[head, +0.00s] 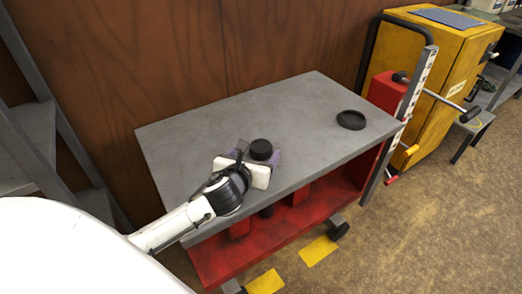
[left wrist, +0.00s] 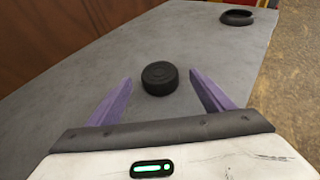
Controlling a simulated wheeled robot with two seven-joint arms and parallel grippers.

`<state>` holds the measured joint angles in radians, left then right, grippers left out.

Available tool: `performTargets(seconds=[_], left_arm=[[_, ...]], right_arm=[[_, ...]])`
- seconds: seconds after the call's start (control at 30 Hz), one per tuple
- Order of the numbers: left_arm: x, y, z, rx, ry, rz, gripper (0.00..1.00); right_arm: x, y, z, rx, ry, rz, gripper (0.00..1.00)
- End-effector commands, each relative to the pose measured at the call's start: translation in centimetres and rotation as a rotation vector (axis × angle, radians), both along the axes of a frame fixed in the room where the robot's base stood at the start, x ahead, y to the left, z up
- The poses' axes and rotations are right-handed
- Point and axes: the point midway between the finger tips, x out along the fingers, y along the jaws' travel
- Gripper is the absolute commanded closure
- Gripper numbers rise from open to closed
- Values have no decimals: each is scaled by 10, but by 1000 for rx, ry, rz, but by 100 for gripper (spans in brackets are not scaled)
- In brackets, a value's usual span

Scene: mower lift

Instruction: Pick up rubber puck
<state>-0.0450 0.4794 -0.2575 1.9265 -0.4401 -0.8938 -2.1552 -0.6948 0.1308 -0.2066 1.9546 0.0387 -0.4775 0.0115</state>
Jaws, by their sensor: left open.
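The rubber puck (head: 261,149) is a short black cylinder on the grey top of the lift table (head: 190,135). It also shows in the left wrist view (left wrist: 160,78), just beyond and between the two purple fingers. My left gripper (head: 258,158) is open, low over the tabletop. In the left wrist view its fingers (left wrist: 163,92) stand apart on either side of the puck's near side, with gaps on both sides. The puck sits flat on the table. My right gripper is in neither view.
A black round dish-like ring (head: 351,120) lies at the table's right end. A red post with a white scale (head: 416,85) and a yellow cabinet (head: 440,60) stand to the right. A wooden wall (head: 230,50) is behind. Most of the tabletop is clear.

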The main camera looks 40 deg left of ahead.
Motion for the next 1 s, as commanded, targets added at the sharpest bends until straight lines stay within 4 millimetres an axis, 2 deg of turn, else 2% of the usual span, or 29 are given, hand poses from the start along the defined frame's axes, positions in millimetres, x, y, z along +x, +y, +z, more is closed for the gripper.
performTargets(seconds=[0.07, 0.2, 0.47, 0.53, 0.77, 1.0], left_arm=[[11, 6, -10, -1, 1, 3, 26], [25, 10, -14, -1, 0, 0, 26], [28, 11, -15, 1, 1, 0, 26], [28, 11, -15, 1, 1, 0, 32], [28, 11, -15, 0, 1, -1, 71], [28, 11, -13, 1, -1, -1, 73]], right_arm=[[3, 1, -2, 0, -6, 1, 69], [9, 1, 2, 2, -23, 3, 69], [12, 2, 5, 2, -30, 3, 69], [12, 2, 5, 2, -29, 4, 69], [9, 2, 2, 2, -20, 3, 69], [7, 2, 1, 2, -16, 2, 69]])
